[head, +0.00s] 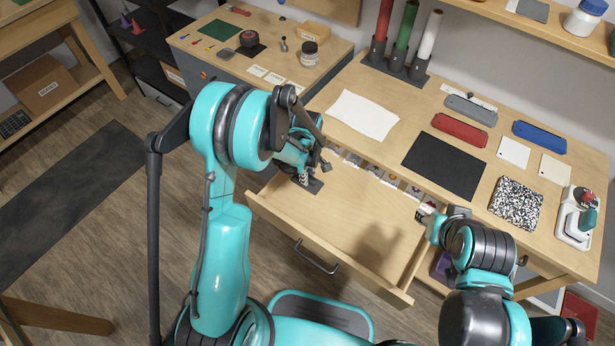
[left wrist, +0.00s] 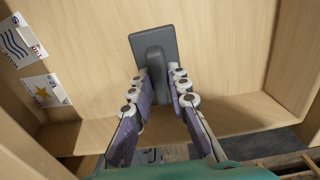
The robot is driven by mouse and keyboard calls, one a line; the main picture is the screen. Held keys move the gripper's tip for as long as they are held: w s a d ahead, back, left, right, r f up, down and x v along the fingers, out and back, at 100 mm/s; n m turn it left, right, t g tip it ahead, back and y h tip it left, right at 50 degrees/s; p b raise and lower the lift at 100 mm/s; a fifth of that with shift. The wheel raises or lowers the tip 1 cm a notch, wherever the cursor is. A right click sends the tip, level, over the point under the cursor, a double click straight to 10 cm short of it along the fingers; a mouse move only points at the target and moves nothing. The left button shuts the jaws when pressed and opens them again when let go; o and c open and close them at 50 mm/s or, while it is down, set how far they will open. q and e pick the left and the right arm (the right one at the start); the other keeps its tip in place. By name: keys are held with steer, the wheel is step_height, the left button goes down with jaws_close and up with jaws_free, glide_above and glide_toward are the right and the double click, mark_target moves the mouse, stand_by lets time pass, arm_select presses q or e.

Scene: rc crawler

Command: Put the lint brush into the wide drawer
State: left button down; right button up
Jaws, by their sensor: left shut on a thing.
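The lint brush (head: 313,187) is dark grey, with a flat rectangular head and a rounded handle. The left wrist view shows its head (left wrist: 165,38) against the wooden drawer floor. My left gripper (head: 303,174) is shut on the handle, with its fingers (left wrist: 160,92) on both sides. The wide drawer (head: 352,262) is pulled out, and the brush is over its left part, low at the floor. I cannot tell whether it touches the floor. My right gripper (head: 425,212) is near the drawer's right wall; its fingers are too small to read.
Several small picture cards (head: 372,169) lie along the drawer's back; two show in the left wrist view (left wrist: 45,91). The middle of the drawer is bare. The tabletop above holds a black mat (head: 444,165), white paper (head: 362,114), a red case (head: 459,130) and a speckled notebook (head: 516,203).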

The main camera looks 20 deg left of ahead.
arm_select(q)
steer(key=shift+r, duration=0.15)
steer(key=c, duration=1.5)
jaws_free()
steer(key=shift+f, duration=0.2)
steer(key=shift+o, duration=0.2)
steer(key=shift+r, duration=0.2)
steer(key=s+a+r+m+t+p, duration=0.1)
steer(key=s+r+m+t+p, duration=0.2)
steer(key=r, duration=0.9)
steer(key=s+r+m+p, duration=0.1)
steer(key=s+r+m, duration=0.25)
steer(key=r, duration=0.75)
steer(key=s+a+r+m+t, duration=0.1)
steer(key=s+r+m+t, duration=0.2)
steer(key=s+m, duration=0.4)
steer(key=s+t, duration=0.1)
steer(key=s, duration=0.2)
steer(key=shift+s+a+r, duration=0.2)
steer(key=shift+s+r, duration=0.15)
